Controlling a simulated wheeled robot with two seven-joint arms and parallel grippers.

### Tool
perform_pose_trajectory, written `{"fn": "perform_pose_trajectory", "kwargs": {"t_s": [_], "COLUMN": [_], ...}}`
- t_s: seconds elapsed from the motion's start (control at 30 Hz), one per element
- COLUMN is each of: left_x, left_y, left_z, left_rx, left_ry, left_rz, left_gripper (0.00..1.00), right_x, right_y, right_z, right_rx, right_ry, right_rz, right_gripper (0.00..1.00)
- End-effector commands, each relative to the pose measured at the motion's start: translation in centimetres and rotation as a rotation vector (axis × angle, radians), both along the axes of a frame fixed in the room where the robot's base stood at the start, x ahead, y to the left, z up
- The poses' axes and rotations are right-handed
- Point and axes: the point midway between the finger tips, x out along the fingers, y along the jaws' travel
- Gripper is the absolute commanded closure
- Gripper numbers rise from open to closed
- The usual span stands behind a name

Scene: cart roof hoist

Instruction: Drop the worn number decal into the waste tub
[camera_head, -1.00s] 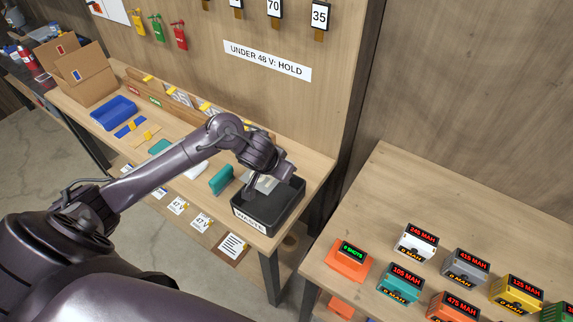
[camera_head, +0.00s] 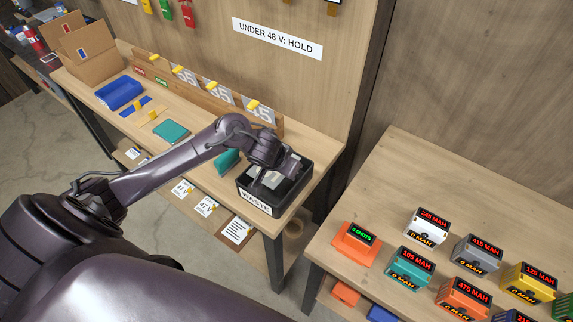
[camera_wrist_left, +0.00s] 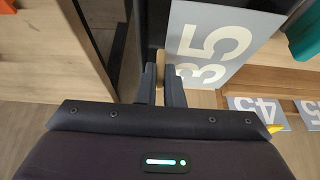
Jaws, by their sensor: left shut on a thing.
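My left gripper (camera_head: 263,181) is over the black waste tub, low at its opening, in the head view. The tub (camera_head: 256,201) stands near the right end of the long bench, with a white WASTE label in front. In the left wrist view the gripper (camera_wrist_left: 162,80) is shut on the worn number decal (camera_wrist_left: 243,52), a grey sheet with pale digits that look like 35. A tan strip shows at the fingers. The decal is mostly hidden by my arm in the head view. The dark tub wall (camera_wrist_left: 130,50) shows beside it. My right gripper is not in view.
A teal block (camera_head: 227,161) stands just left of the tub. A wooden rail with several number decals (camera_head: 222,97) and yellow clips runs behind. A teal pad (camera_head: 171,131) and blue tray (camera_head: 120,92) lie further left. Battery packs fill the right table.

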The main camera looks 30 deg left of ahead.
Motion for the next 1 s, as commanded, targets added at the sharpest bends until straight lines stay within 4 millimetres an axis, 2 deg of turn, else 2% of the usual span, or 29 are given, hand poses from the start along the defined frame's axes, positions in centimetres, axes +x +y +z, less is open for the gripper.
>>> {"fn": "perform_pose_trajectory", "kwargs": {"t_s": [0.1,0.43,0.5,0.63,0.83,1.0], "left_x": [0.0,0.0,0.0,0.0,0.0,0.0], "left_y": [0.0,0.0,0.0,0.0,0.0,0.0], "left_z": [-0.6,-0.7,-0.7,-0.7,-0.7,-0.7], "left_rx": [0.000,0.000,0.000,0.000,0.000,0.000], "left_ry": [0.000,0.000,0.000,0.000,0.000,0.000], "left_rz": [0.000,0.000,0.000,0.000,0.000,0.000], "left_gripper": [1.00,1.00,0.86,0.69,0.67,0.46], "right_x": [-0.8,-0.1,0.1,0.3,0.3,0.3], "right_y": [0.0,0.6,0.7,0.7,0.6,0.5], "right_z": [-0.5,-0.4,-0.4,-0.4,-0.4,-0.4], "right_rx": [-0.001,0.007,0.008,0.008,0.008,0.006], "right_ry": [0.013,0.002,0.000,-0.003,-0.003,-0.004], "right_rz": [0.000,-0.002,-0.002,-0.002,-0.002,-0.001], "right_gripper": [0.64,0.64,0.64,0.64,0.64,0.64]}}
